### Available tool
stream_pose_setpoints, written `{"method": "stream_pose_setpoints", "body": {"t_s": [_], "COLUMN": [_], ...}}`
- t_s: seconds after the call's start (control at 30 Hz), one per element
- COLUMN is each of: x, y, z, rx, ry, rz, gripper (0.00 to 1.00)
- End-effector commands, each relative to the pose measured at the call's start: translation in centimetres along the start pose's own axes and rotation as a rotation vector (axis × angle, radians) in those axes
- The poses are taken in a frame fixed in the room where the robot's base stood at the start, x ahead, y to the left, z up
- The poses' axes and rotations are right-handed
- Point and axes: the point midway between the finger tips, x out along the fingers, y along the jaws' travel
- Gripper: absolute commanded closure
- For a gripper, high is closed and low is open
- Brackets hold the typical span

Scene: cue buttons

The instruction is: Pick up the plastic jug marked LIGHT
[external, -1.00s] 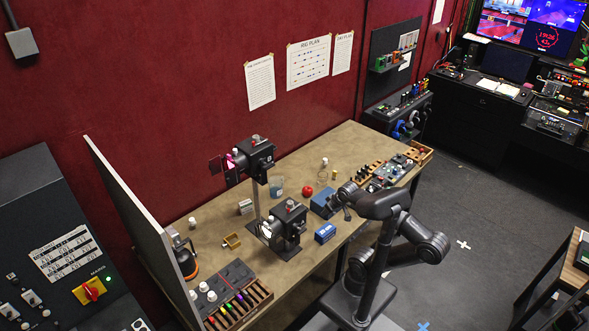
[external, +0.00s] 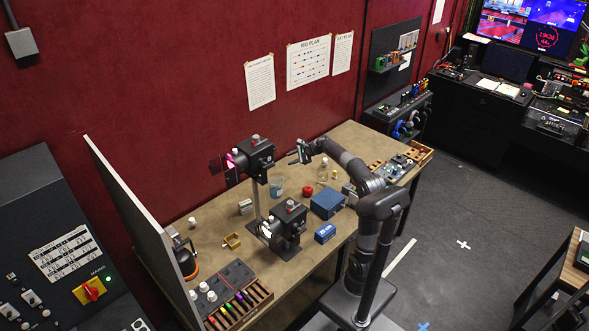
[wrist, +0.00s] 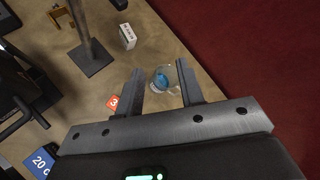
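A clear plastic jug (external: 276,187) with a bluish tint stands on the table, behind the rig's post. In the wrist view the jug (wrist: 165,80) shows from above with blue inside, framed between the two fingertips. No LIGHT mark is readable on it. My gripper (external: 298,154) is raised above the back of the table, up and to the right of the jug in the external view. In the wrist view my gripper (wrist: 160,80) is open, with nothing held between its fingers. The fingers appear apart from the jug.
Two black spotlight heads, an upper one (external: 255,153) and a lower one (external: 288,222), stand left of my arm. A red round object (external: 307,190) and a blue box (external: 327,205) sit right of the jug. A white block (wrist: 127,37) lies beyond the jug.

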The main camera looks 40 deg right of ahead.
Motion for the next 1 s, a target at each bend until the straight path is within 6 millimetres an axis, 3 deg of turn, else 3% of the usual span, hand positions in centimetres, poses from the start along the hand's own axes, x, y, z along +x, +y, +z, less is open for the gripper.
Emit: {"method": "stream_pose_setpoints", "body": {"t_s": [0.03,0.2,0.53,0.77,1.0], "x": [0.8,2.2,3.9,8.8,15.1], "y": [-1.8,-6.2,-11.5,-6.5,-0.7], "z": [-1.6,-5.5,-12.4,-17.6,-24.5], "rx": [0.105,0.392,0.791,0.782,0.782], "ry": [-0.013,-0.066,-0.156,-0.15,-0.149], "rz": [-0.028,-0.111,-0.223,-0.216,-0.213], "gripper": [0.65,0.65,0.65,0.65,0.65]}}
